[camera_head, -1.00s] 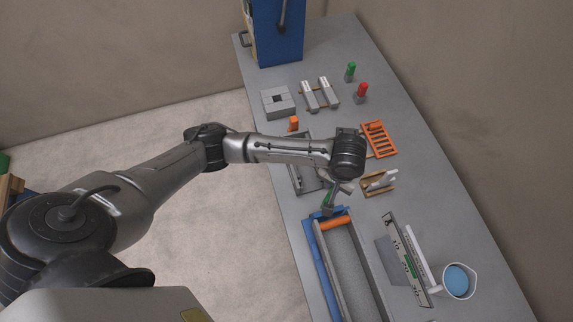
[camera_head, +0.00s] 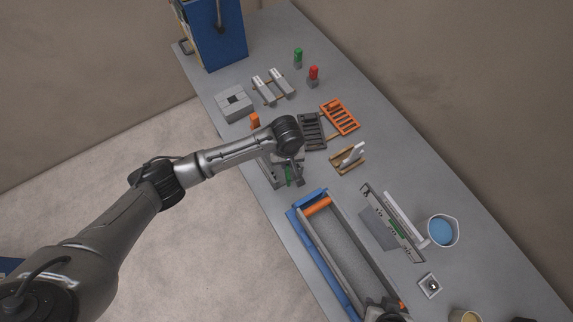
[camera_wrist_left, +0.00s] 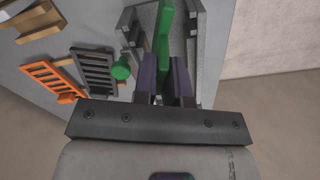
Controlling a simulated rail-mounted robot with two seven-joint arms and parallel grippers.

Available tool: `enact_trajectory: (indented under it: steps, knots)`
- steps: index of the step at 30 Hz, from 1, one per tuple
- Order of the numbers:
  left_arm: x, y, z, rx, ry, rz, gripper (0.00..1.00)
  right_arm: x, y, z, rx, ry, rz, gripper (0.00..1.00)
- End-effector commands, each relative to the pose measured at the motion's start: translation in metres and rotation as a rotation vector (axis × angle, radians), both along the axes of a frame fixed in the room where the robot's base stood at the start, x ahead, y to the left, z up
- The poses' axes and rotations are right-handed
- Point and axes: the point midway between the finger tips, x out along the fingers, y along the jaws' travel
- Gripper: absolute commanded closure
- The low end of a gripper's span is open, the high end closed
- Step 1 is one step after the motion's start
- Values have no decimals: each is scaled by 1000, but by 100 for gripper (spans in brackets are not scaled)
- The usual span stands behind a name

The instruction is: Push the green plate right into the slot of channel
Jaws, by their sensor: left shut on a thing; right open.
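My left gripper (camera_head: 293,178) is shut on the green plate (camera_head: 288,174) over the grey channel (camera_head: 268,172). In the left wrist view, the green plate (camera_wrist_left: 163,40) stands on edge between the dark fingers (camera_wrist_left: 166,82). It reaches forward between the grey walls of the channel (camera_wrist_left: 202,30). A green knob (camera_wrist_left: 121,71) shows just left of the fingers. The fingers hide the plate's lower part, and I cannot tell how deep it sits in the slot. A dark part of my right gripper (camera_head: 388,309) shows at the bottom edge, mostly cut off.
A black rack (camera_head: 312,130) and an orange rack (camera_head: 340,117) lie beyond the channel. A long blue-edged trough (camera_head: 345,250) lies nearer.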

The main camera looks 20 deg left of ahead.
Motion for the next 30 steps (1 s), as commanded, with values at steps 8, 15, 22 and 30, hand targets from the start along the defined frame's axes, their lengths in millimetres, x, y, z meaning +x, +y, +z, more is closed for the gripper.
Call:
enact_trajectory:
  steps: [8, 15, 22, 30]
  knots:
    - [-1, 0, -31, 2, 2, 1, 100, 0, -2, -1, -8, -1, 5, 57]
    - [0, 0, -35, 0, 0, 0, 100, 0, -3, -1, -9, -1, 6, 57]
    - [0, 0, -38, -1, 1, 0, 87, 1, -2, 0, -8, -2, 5, 57]
    - [0, 0, -38, 0, 0, 0, 62, 1, -1, 0, -2, -2, 1, 57]
